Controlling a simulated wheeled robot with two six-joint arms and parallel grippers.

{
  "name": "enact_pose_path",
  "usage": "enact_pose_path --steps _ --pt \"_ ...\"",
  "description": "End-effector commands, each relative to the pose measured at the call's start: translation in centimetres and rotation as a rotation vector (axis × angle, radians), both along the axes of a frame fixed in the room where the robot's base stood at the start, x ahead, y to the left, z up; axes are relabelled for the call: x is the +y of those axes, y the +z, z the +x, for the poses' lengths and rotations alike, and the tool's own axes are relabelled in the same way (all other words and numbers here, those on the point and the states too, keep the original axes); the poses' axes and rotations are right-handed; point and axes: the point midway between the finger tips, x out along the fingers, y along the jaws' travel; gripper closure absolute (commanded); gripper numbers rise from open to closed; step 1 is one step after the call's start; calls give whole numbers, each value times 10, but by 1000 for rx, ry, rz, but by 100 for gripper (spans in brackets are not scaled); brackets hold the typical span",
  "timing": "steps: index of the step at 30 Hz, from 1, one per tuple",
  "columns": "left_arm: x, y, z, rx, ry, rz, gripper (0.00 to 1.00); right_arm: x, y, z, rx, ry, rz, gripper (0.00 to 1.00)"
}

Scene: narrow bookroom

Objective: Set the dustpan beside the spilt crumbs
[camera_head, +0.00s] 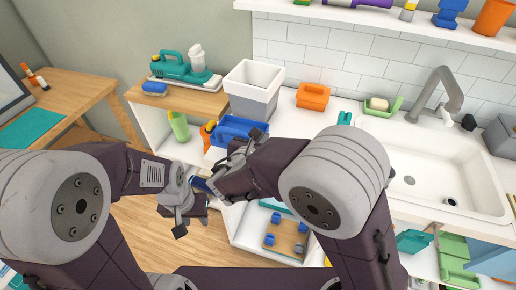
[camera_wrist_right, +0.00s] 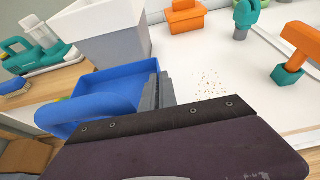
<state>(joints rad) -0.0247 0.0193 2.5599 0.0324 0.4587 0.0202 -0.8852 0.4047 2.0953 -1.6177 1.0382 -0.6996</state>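The blue dustpan (camera_head: 236,127) is at the counter's left part, in front of the white-and-grey bin; it also shows in the right wrist view (camera_wrist_right: 115,84), with its rounded handle toward the lower left. My right gripper (camera_wrist_right: 160,90) has its grey fingers close together at the dustpan's right wall and appears shut on it. The spilt crumbs (camera_wrist_right: 210,84) lie on the white counter to the right of the dustpan, apart from it. In the head view my right arm hides the crumbs. My left gripper (camera_head: 191,224) hangs empty and open in front of the counter.
The bin (camera_head: 252,90) stands behind the dustpan. The sink (camera_head: 440,165) is further right. An open drawer (camera_head: 270,250) is below.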

Motion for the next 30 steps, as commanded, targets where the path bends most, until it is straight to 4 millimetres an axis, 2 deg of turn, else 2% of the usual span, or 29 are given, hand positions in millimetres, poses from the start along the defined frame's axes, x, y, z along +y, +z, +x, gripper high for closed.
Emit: enact_pose_path --steps 3,7,12,14,25,27,28,30 --pt "0 -1 0 0 0 0 64 8 -7 8 -1 0 1 100" --pt "0 -2 0 0 0 0 64 9 -9 9 -1 0 1 100" --pt "0 -12 0 0 0 0 64 8 -41 9 1 -1 -3 100" --pt "0 -13 0 0 0 0 64 8 -46 9 0 0 -2 100" --pt "0 -16 0 0 0 0 64 8 -51 8 -1 0 1 100" --pt "0 -15 0 0 0 0 64 8 -50 8 -1 0 1 81" --pt "0 -15 0 0 0 0 64 9 -50 8 -1 0 1 76" --pt "0 -15 0 0 0 0 64 9 -50 8 -1 0 1 76"
